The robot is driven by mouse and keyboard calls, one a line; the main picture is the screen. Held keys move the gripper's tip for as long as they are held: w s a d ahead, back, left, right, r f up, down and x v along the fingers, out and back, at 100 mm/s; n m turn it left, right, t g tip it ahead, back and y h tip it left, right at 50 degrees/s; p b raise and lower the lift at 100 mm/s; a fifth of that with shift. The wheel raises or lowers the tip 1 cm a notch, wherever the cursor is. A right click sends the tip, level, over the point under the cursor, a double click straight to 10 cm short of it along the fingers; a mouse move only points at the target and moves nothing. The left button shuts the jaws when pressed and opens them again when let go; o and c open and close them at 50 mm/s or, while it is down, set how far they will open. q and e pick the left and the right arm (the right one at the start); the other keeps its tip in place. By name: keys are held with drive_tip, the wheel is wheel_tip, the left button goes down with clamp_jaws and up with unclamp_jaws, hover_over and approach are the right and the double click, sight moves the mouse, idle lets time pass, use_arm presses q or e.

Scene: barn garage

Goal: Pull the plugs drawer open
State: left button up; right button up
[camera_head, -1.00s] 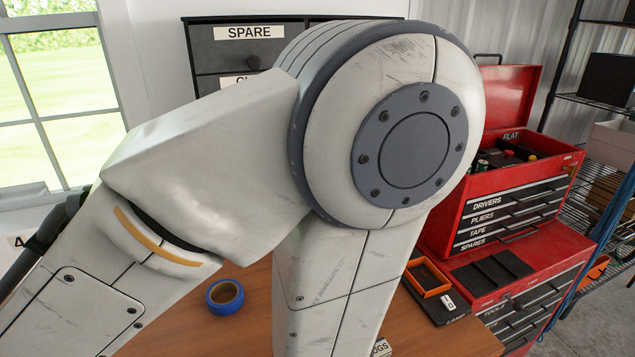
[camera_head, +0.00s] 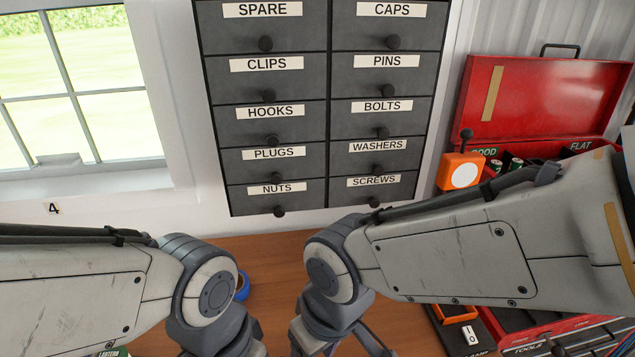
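The plugs drawer (camera_head: 262,163) is the fourth one down in the left column of a dark grey wall cabinet. It has a white PLUGS label and a round dark knob (camera_head: 276,173). Its front looks flush with its neighbours, so it appears closed. My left arm comes in from the left and my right arm from the right. Both bend downward below the cabinet, over the wooden worktop. Their wrists run off the bottom edge of the picture, so the fingers of both grippers are hidden. Neither arm touches the knob.
The nuts drawer (camera_head: 263,198) is just below and the hooks drawer (camera_head: 270,125) just above. A wooden worktop (camera_head: 275,246) lies under the cabinet, with a blue tape roll (camera_head: 242,286) partly behind my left arm. A red toolbox (camera_head: 545,95) and orange device (camera_head: 461,171) stand right.

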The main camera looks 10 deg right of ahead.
drive_tip(key=w+a+f+m+t+y+b, duration=0.1)
drive_tip(key=w+f+m+t+b, duration=0.15)
drive_tip(key=w+m, duration=0.45)
drive_tip(key=m+t+y+b, duration=0.4)
drive_tip(key=m+t+b, duration=0.2)
drive_tip(key=m+t, duration=0.65)
approach(277, 181)
drive_tip(key=p+x, duration=0.7)
drive_tip(key=p, duration=0.3)
drive_tip(key=shift+w+r, duration=0.15)
drive_tip(key=shift+w, duration=0.05)
drive_tip(key=shift+x, duration=0.8)
drive_tip(key=shift+c, duration=0.3)
